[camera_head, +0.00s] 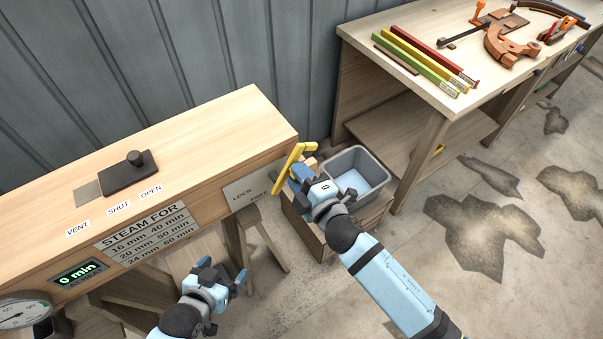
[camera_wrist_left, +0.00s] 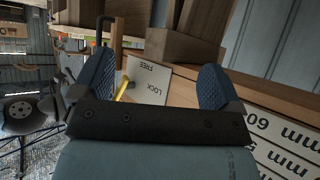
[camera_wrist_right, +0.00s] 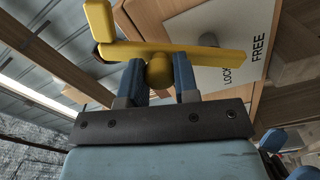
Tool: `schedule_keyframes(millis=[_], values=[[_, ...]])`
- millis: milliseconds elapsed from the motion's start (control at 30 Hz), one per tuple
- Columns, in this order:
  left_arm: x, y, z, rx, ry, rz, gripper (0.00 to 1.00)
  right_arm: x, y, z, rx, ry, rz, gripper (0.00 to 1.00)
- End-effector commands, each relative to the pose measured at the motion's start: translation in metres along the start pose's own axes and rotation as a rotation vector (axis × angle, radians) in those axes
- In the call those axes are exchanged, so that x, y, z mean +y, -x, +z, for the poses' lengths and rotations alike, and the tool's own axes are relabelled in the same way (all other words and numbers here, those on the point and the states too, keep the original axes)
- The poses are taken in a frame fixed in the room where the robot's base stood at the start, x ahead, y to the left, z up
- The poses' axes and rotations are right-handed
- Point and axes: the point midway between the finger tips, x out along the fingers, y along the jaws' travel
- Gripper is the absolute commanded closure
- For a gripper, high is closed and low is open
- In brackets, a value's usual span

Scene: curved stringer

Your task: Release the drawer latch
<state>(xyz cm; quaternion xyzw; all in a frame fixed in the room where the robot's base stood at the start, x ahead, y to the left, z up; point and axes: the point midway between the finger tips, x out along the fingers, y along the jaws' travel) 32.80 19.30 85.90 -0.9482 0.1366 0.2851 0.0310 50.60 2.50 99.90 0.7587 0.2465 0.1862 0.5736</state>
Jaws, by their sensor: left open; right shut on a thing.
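The yellow drawer latch (camera_head: 292,160) is at the right end of the steam bench, beside the white LOCK/FREE plate (camera_head: 250,190). My right gripper (camera_head: 301,179) is shut on the latch. In the right wrist view its blue fingers stand either side of the latch's round yellow knob (camera_wrist_right: 158,70); the latch bar (camera_wrist_right: 205,54) crosses above, its right end over the plate (camera_wrist_right: 225,42). My left gripper (camera_head: 225,276) is open and empty, low in front of the bench. The left wrist view shows the plate (camera_wrist_left: 148,80) and a small part of the latch (camera_wrist_left: 124,88) between its fingers.
The steam bench (camera_head: 200,140) carries a dark sliding plate with a knob (camera_head: 130,168). A second bench (camera_head: 425,80) at the right holds coloured bars and tools. The floor at the lower right is clear.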

Motion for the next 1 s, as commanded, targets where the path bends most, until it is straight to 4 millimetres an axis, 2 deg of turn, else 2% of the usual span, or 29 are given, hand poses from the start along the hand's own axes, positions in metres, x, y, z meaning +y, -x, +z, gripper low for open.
schedule_keyframes(millis=[567,600,667,700,1000], values=[[-0.0002,0.0002,0.0005,-0.002,0.0,0.0,0.09,0.0006,0.0,-0.0023,0.001,0.032,0.001,1.0],[-0.0002,0.0002,0.0005,-0.002,0.0,0.0,0.09,0.0006,0.0,-0.0023,0.001,0.032,0.001,0.62],[-0.0002,0.0002,0.0005,-0.002,0.0,0.0,0.09,0.0006,0.0,-0.0022,0.001,0.031,0.001,0.48],[-0.0002,0.0002,0.0005,-0.002,0.0,0.0,0.09,0.0006,0.0,-0.0022,0.001,0.031,0.001,0.46],[-0.0001,-0.0001,0.0007,-0.002,0.0,0.0,0.09,0.0001,0.0023,-0.0017,0.0,0.03,0.0,0.46]])
